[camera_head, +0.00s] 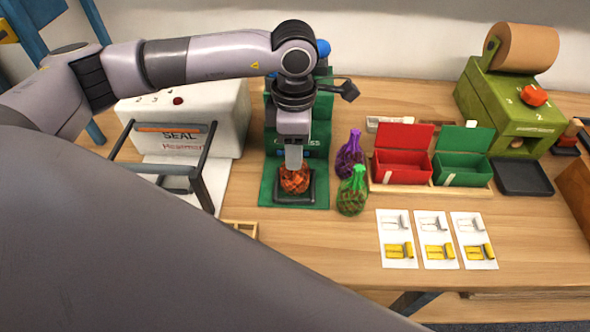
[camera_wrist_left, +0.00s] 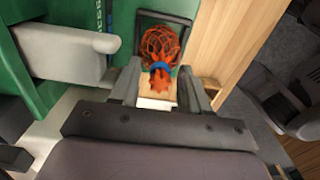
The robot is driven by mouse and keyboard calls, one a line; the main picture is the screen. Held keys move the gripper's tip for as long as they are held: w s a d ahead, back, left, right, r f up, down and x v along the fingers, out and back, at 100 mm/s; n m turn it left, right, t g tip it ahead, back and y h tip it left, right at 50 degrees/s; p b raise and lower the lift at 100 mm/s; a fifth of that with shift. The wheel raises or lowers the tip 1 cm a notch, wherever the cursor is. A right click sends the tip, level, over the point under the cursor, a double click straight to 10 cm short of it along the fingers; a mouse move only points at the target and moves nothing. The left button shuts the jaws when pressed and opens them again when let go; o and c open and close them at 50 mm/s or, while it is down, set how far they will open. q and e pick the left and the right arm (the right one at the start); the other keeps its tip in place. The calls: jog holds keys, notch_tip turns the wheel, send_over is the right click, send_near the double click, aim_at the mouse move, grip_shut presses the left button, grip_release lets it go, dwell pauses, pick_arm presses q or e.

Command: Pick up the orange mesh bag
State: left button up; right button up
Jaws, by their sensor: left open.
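The orange mesh bag (camera_head: 294,180) stands on a dark square plate (camera_head: 307,200) at the front of a green machine. In the left wrist view the bag (camera_wrist_left: 160,45) shows a blue tie at its neck and a flared orange top. My left gripper (camera_head: 294,163) comes down from above over the bag. In the left wrist view its two fingers (camera_wrist_left: 160,88) are open, one on each side of the bag's top. I cannot tell whether they touch it.
A purple mesh bag (camera_head: 350,155) and a green mesh bag (camera_head: 352,192) stand just right of the machine (camera_head: 268,190). Red (camera_head: 402,168) and green (camera_head: 461,170) open boxes are farther right. A white sealer (camera_head: 185,115) stands left. Printed cards (camera_head: 436,260) lie at the front.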

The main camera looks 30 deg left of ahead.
pick_arm(q)
jog(key=shift+f, duration=0.15)
grip_shut()
jog(key=shift+r, duration=0.2)
